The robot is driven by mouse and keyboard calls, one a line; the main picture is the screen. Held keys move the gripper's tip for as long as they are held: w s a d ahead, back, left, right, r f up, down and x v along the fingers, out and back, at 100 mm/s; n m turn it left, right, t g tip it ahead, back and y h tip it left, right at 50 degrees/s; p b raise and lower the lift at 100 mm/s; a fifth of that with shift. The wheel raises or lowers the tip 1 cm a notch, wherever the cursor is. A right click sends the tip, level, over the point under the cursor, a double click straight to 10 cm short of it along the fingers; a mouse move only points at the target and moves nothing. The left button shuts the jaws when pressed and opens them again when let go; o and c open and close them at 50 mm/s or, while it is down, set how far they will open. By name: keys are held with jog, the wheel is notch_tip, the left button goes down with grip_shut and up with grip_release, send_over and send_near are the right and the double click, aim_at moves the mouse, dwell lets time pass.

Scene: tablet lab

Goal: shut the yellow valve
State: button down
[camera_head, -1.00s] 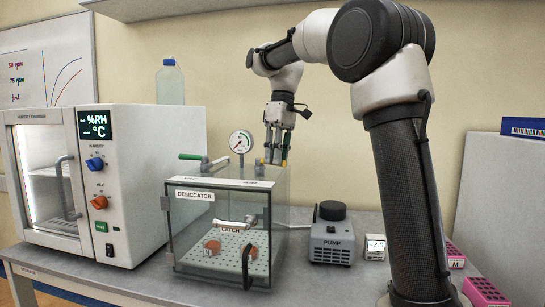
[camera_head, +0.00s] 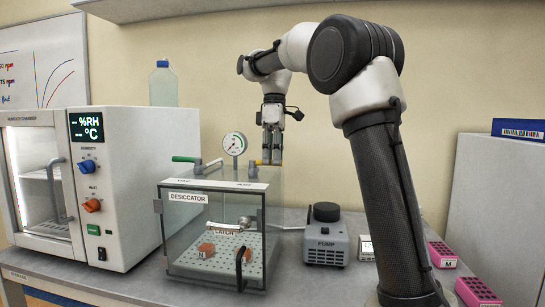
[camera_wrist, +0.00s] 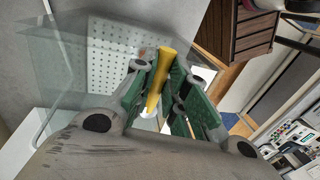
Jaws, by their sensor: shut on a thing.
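The yellow valve handle (camera_wrist: 160,80) lies lengthwise between the green-padded fingers of my gripper (camera_wrist: 165,98) in the wrist view. My gripper (camera_head: 270,155) is shut on it above the right rear of the desiccator (camera_head: 188,197) in the head view. Only small bits of yellow show at the fingertips there, so the valve's exact angle is hard to tell. The desiccator is a clear box with its front door closed. A second valve with a green handle (camera_head: 185,159) sits at the left of its top, with the handle pointing left. A round gauge (camera_head: 234,144) stands between the two valves.
A humidity chamber (camera_head: 135,180) stands to the left with a bottle (camera_head: 164,84) on it. A pump (camera_head: 326,245) and a small display box (camera_head: 366,248) are to the right. Pink racks (camera_head: 477,291) lie at the far right, beyond my arm. A shelf hangs above.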

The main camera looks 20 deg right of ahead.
jog(key=c, duration=1.4)
grip_release()
jog(key=shift+c, duration=0.2)
jog(key=shift+r, duration=0.1)
notch_tip(320, 180, up, 7)
jog(key=w, duration=0.1)
jog(key=shift+w+d, duration=0.15)
jog(key=shift+d, duration=0.25)
jog(key=shift+r, duration=0.1)
